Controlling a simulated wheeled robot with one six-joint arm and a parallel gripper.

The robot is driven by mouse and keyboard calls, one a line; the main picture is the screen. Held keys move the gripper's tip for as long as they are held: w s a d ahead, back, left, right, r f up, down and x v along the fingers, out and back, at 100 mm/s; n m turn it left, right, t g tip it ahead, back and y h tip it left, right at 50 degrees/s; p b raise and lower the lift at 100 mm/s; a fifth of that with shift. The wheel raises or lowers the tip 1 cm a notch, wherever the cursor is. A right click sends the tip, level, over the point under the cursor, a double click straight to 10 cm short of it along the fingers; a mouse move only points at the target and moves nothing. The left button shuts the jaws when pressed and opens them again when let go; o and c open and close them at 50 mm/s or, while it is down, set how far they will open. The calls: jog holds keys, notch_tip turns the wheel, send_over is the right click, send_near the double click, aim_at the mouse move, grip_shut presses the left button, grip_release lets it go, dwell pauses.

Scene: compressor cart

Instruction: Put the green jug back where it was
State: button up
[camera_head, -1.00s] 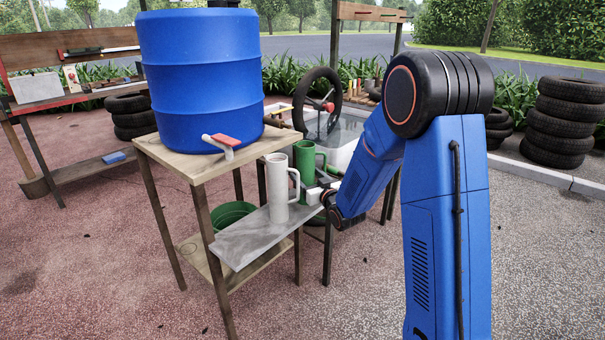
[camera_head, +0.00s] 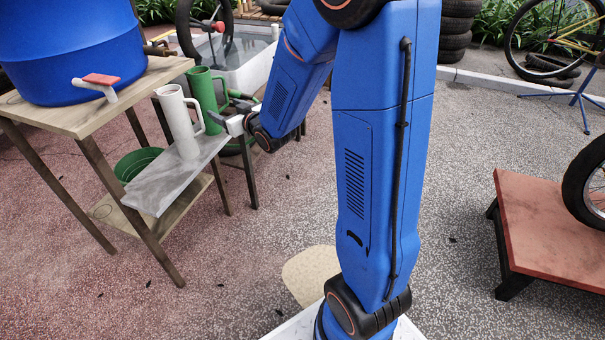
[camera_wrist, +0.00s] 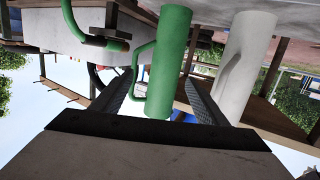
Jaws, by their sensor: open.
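The green jug (camera_head: 203,91) stands upright at the far end of a grey board, just behind a white jug (camera_head: 181,126). Its lower part is partly hidden by the white jug's handle and my gripper. My gripper (camera_head: 219,119) is right beside the green jug, on its right. In the wrist view, which is upside down, the green jug (camera_wrist: 168,60) with its handle shows between my two open fingers (camera_wrist: 163,85). I cannot tell whether the fingers touch it. The white jug (camera_wrist: 247,62) is just outside the right finger.
The grey board (camera_head: 163,184) juts from a wooden stand (camera_head: 155,75) carrying a blue barrel (camera_head: 65,50) with a red-handled tap. A green tub (camera_head: 137,163) sits below. A white water basin (camera_head: 250,62) is behind.

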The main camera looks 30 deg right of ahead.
jog(key=s+d+r+m+g+h, duration=0.1)
jog(key=s+g, duration=0.4)
jog(key=s, duration=1.6)
jog(key=s+d+r+m+g+h, duration=0.1)
jog(key=s+g, duration=0.5)
jog(key=s, duration=1.6)
jog(key=shift+s+r+h, duration=0.15)
jog(key=shift+r+h, duration=0.25)
jog(key=shift+r, duration=0.1)
